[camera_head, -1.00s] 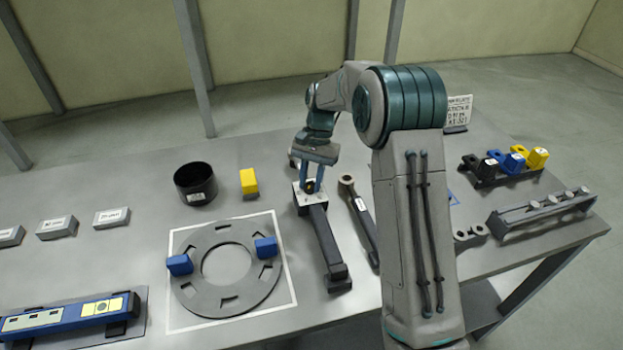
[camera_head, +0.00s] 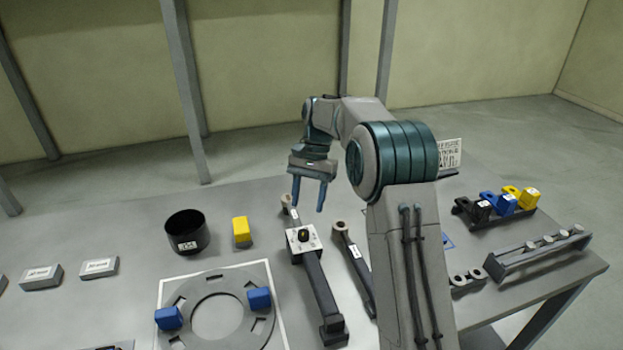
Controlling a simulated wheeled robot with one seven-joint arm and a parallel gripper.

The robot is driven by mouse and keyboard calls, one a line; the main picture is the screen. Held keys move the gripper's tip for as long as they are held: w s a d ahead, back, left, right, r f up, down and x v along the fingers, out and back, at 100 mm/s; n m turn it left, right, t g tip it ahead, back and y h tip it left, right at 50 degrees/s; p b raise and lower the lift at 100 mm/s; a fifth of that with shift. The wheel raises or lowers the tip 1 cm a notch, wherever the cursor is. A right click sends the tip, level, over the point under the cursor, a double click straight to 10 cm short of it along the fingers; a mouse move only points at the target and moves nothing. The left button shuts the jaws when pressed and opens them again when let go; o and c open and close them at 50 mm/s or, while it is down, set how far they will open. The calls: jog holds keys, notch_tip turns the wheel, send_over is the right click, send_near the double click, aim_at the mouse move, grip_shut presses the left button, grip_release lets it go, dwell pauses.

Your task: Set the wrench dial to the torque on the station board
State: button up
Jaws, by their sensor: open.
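The torque wrench (camera_head: 318,287) lies on the table, its handle toward the front. Its dial (camera_head: 303,236) is a dark knob with a yellow mark on a pale square plate; I cannot read its setting. My gripper (camera_head: 308,208) is open and empty, fingers pointing down, above and slightly behind the dial, apart from it. The station board (camera_head: 449,153) is a white sign with dark print at the back right, partly behind my arm; its text is too small to read.
A second wrench (camera_head: 353,260) lies close to the right. A grey ring plate (camera_head: 186,292) with two blue blocks (camera_head: 259,299) is at the front left. A black bin (camera_head: 188,232) and yellow block (camera_head: 242,232) stand left. Racks (camera_head: 535,252) stand right.

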jog(key=v, duration=0.6)
jog(key=shift+r, duration=0.1)
jog(key=s+d+r+n+t+h, duration=0.1)
jog(key=s+d+r+t, duration=0.15)
jog(key=s, duration=0.55)
jog(key=s+d+r+n+t, duration=0.2)
jog(key=s+r, duration=0.1)
jog(key=s, duration=0.5)
jog(key=s+d+f+t, duration=0.1)
jog(key=s+f, duration=0.1)
jog(key=s, duration=0.3)
jog(key=s+d+f+n+t, duration=0.1)
jog(key=s+d+f, duration=0.1)
jog(key=s, duration=0.4)
jog(key=s+d+f+n+t+h, duration=0.1)
jog(key=s+f, duration=0.1)
jog(key=s, duration=0.3)
jog(key=shift+s+f, duration=0.2)
jog(key=shift+f, duration=0.05)
jog(key=shift+d+r, duration=0.1)
jog(key=shift+r, duration=0.05)
